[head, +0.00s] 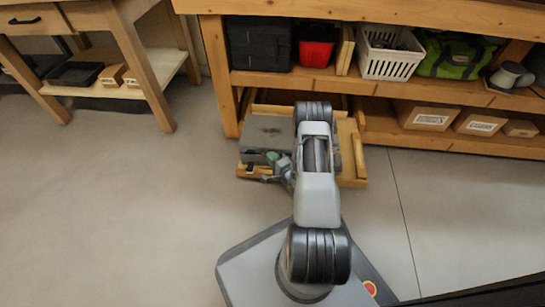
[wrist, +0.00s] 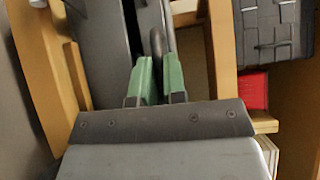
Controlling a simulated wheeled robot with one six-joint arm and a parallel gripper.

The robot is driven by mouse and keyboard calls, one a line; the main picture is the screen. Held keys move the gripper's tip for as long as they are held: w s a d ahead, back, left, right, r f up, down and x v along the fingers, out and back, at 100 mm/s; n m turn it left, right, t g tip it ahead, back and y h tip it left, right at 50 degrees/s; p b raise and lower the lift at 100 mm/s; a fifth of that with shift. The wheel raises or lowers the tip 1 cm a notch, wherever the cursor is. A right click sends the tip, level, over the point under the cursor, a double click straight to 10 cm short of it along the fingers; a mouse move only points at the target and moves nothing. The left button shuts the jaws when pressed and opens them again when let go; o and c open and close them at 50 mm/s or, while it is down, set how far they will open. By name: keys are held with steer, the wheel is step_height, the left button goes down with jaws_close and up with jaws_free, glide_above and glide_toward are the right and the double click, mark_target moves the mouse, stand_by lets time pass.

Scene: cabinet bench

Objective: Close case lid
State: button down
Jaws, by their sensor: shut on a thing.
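The grey case (head: 268,130) sits in a pulled-out wooden drawer (head: 352,160) below the bench, partly hidden behind my arm. My gripper (head: 275,165) is at the near side of the case. In the wrist view its green fingers (wrist: 159,82) are shut on a dark rounded handle (wrist: 157,42) on the case. There the case (wrist: 97,55) shows as grey panels on both sides of a dark gap (wrist: 131,28) beside the handle. How far the lid stands open I cannot tell.
The bench (head: 400,95) holds a black box (head: 258,43), a red bin (head: 317,42), a white basket (head: 390,55), a green bag (head: 455,55) and cardboard boxes (head: 428,117). A wooden table (head: 148,75) stands at left. The floor (head: 120,210) at left is clear.

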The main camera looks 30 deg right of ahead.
steer(key=shift+a, duration=0.1)
steer(key=c, duration=1.5)
jaws_free()
steer(key=shift+o, duration=0.2)
steer(key=s+d+p, duration=0.1)
steer(key=s+p, duration=0.3)
steer(key=s, duration=0.9)
steer(key=shift+s+d+r+p, duration=0.2)
steer(key=shift+s+r+p, duration=0.1)
steer(key=shift+r, duration=0.1)
